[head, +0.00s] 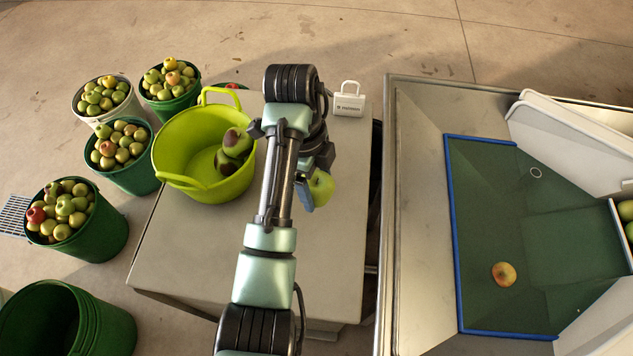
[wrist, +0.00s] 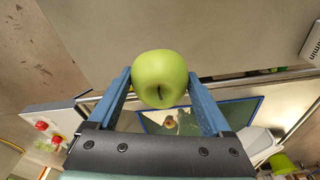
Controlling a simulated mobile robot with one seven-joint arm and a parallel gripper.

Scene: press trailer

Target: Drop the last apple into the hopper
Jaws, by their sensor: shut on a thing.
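My gripper (head: 311,192) is shut on a green apple (head: 322,187), held above the right part of the grey table. In the wrist view the apple (wrist: 160,78) sits between the two blue fingers of my gripper (wrist: 159,80). The hopper (head: 478,200), with a green floor and blue edging, is to the right, apart from my gripper. One yellow-red apple (head: 503,274) lies on its floor. The hopper (wrist: 228,116) also shows behind the held apple in the wrist view.
A lime-green tub (head: 180,150) with a few brown-patched apples (head: 233,148) stands on the table (head: 190,235). Several full apple buckets (head: 105,245) and an empty green bucket (head: 110,330) are at the left. A white box with a handle (head: 349,103) is at the table's back right. A metal rim (head: 390,200) borders the hopper.

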